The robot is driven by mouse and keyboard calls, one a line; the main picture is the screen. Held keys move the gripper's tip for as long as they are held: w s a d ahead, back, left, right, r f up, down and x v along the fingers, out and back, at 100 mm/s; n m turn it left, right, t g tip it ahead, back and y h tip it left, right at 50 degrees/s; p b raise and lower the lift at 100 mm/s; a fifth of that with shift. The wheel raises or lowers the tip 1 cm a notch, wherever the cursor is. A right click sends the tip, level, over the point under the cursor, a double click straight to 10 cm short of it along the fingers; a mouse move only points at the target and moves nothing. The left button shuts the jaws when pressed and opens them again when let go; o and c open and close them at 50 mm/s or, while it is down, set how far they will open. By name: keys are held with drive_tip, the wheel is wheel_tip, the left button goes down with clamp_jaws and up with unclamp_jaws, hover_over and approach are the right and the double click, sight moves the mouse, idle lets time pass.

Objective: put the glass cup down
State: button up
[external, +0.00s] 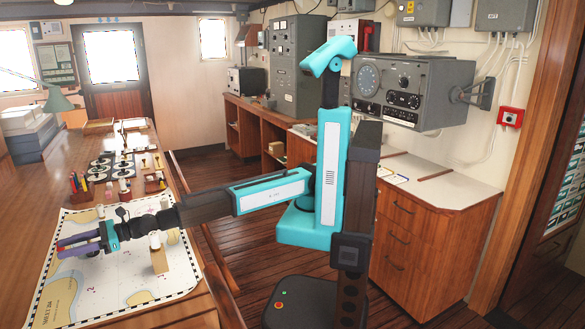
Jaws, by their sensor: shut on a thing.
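My gripper (66,246) is at the left, low over the nautical chart (125,300) on the wooden table. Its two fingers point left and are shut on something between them. The glass cup is clear and too small to make out well there; its outline blends with the pale chart. I cannot tell whether its base touches the chart.
Small wooden and white pieces (159,261) stand on the chart right of my gripper. Pens (79,183), round black-and-white discs (101,167) and a reddish-brown box (155,182) lie behind. The chart's front part is clear. The table edge (219,285) runs at right.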

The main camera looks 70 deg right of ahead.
drive_tip(key=shift+f+b, duration=0.8)
drive_tip(key=shift+f, duration=0.35)
drive_tip(key=shift+f+b, duration=1.85)
drive_tip(key=shift+b, duration=0.05)
drive_tip(key=shift+f, duration=0.15)
drive_tip(key=o, duration=1.1)
drive_tip(key=shift+r, duration=0.25)
drive_tip(key=shift+v, duration=6)
